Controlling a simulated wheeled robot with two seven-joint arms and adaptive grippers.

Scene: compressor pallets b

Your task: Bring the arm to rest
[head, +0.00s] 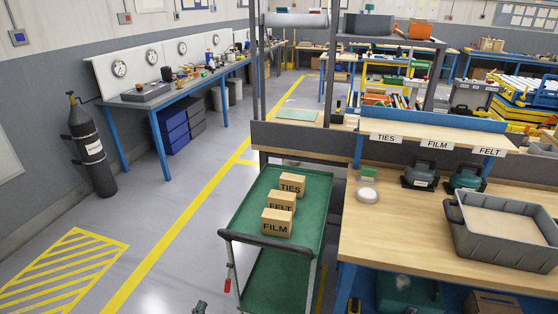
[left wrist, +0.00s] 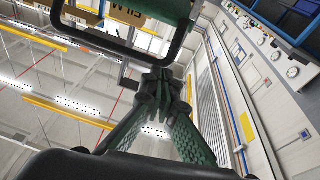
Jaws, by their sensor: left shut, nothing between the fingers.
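My left gripper (head: 200,307) shows only as a small dark tip at the bottom edge of the head view, left of the green cart. In the left wrist view the two green textured fingers of my left gripper (left wrist: 160,85) meet at their tips, with nothing between them. The cart's dark handle (left wrist: 120,55) shows beyond the fingers there. I cannot make out my right gripper in either view.
The green cart (head: 255,192) carries three cardboard boxes: TIES (head: 291,184), FELT (head: 281,203) and FILM (head: 277,223). A wooden workbench (head: 400,235) stands right of it with a grey tote (head: 480,246). A gas cylinder (head: 88,147) stands at the left wall. The floor left of the cart is clear.

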